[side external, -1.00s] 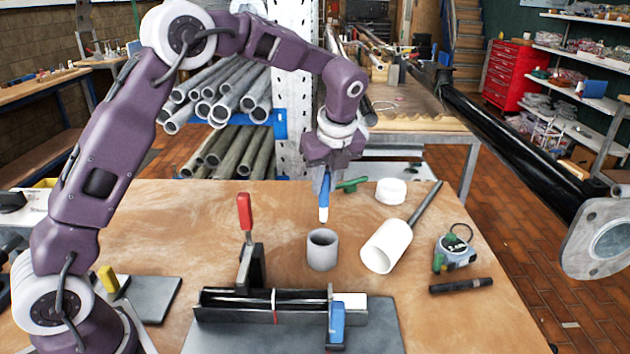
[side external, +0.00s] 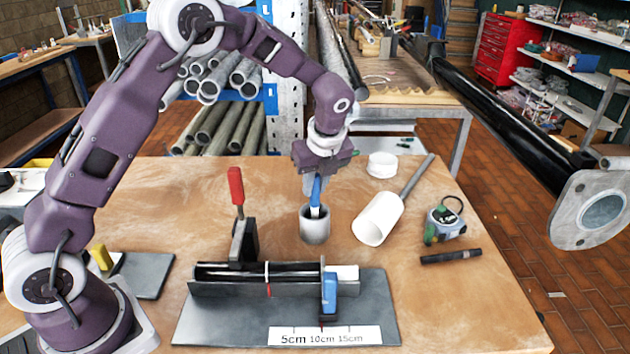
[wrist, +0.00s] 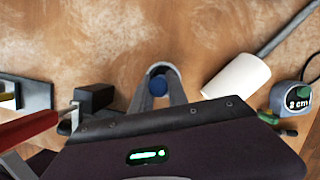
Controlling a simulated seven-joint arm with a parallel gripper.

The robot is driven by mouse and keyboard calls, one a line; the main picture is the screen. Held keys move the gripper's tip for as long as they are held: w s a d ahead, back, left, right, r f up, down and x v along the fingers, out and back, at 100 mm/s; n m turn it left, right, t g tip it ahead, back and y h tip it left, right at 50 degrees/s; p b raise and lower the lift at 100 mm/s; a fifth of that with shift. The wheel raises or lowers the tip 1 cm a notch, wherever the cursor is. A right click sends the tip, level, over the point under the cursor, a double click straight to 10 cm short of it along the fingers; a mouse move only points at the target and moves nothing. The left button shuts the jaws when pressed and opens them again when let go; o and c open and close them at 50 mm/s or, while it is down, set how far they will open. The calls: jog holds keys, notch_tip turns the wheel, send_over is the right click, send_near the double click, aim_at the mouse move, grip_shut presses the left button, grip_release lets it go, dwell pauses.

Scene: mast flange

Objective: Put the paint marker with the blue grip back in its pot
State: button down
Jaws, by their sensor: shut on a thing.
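The paint marker with the blue grip (side external: 316,190) is upright between the fingers of my gripper (side external: 314,182), which is shut on it. Its white lower end is inside the mouth of the grey pot (side external: 315,229), and the pot hides the tip. I cannot tell whether it touches the bottom. In the wrist view the marker's round blue end (wrist: 158,86) shows between my gripper's fingers (wrist: 160,90).
A white cup-like cylinder (side external: 375,222) lies to the right of the pot, with a tape measure (side external: 444,225) and a dark marker (side external: 451,257) beyond. A red-handled clamp (side external: 237,190) stands left. A fixture plate (side external: 220,325) lies in front.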

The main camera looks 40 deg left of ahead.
dwell(0.3)
jog(key=c, duration=1.2)
grip_release()
jog(key=shift+r, duration=0.15)
jog(key=s+d+r+n+t+h, duration=0.1)
jog(key=s+d+r+n+t, duration=0.15)
jog(key=s+r+n, duration=0.9)
jog(key=s+d+r+n+t+h, duration=0.1)
jog(key=s+n, duration=0.4)
jog(key=s, duration=0.5)
jog(key=s+d+r+n+h, duration=0.1)
jog(key=s+r+n, duration=0.1)
jog(key=s+n, duration=0.4)
jog(key=s, duration=0.5)
jog(key=shift+d+r+t+h, duration=0.2)
jog(key=shift+r+t+h, duration=0.1)
jog(key=shift+r+t, duration=0.1)
